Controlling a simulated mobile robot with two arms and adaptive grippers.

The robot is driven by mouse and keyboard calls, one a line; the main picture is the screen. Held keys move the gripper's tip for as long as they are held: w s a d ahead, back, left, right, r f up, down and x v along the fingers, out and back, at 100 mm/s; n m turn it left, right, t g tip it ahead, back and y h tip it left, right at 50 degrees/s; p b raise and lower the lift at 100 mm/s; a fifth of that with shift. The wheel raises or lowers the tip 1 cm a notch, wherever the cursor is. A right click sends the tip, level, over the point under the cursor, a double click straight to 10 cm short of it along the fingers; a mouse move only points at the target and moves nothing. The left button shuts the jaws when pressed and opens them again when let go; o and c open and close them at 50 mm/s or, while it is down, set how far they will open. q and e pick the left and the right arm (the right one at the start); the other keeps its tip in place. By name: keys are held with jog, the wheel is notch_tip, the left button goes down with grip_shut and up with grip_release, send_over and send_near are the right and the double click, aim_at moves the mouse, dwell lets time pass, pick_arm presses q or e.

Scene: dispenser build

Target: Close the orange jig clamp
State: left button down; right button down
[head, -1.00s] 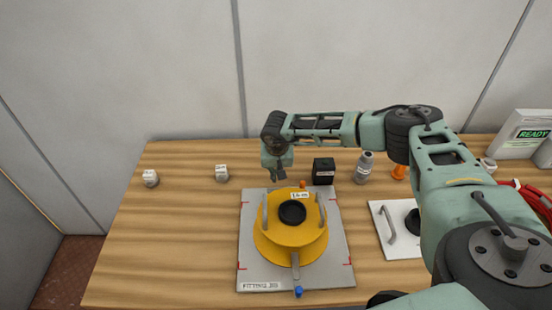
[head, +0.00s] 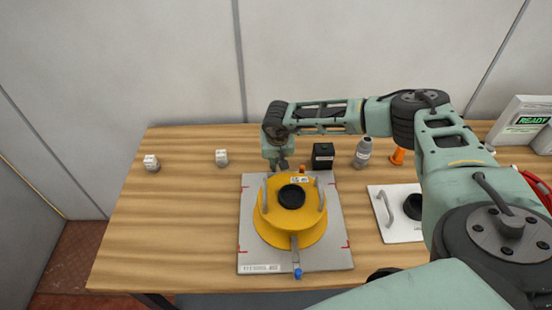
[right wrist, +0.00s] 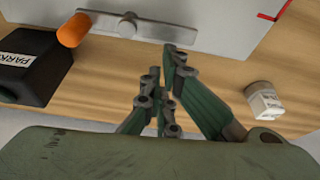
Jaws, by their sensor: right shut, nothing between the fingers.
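The orange jig clamp shows in the right wrist view as an orange knob (right wrist: 74,29) at one end of a grey bar (right wrist: 138,27) on the fixture plate's edge. In the head view its orange knob (head: 303,168) is small, at the plate's far edge. The grey fixture plate (head: 255,225) holds a yellow round housing (head: 290,228) with a black centre and two grey handles. My right gripper (head: 283,167) is shut and empty at the plate's far edge, left of the orange knob. In the right wrist view its fingertips (right wrist: 172,58) are close to the bar; contact is unclear. My left gripper is out of view.
A blue-knobbed clamp (head: 297,274) is at the plate's front. A black box (head: 323,156), grey bottle (head: 363,151) and orange cone-like piece (head: 398,156) stand right of the gripper. A white plate (head: 397,229) lies right. Small white pieces (head: 221,157) stand left, with free table around.

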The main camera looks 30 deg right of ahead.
aim_at(270, 174)
jog(key=shift+s+a+n+b, duration=0.1)
jog(key=shift+a+n+b, duration=0.2)
jog(key=shift+n, duration=0.3)
jog(key=shift+s+a+f+n+y+b, duration=0.1)
jog(key=shift+s+a+n+y+b, duration=0.2)
jog(key=shift+n, duration=0.4)
jog(key=shift+s+a+n+y+b, duration=0.1)
jog(key=shift+a+n+y+b, duration=0.25)
jog(key=shift+n, duration=0.35)
jog(key=shift+s+a+b, duration=0.55)
jog(key=shift+a+b, duration=0.1)
jog(key=shift+b, duration=0.1)
jog(key=shift+s+a, duration=0.1)
jog(key=shift+s, duration=0.05)
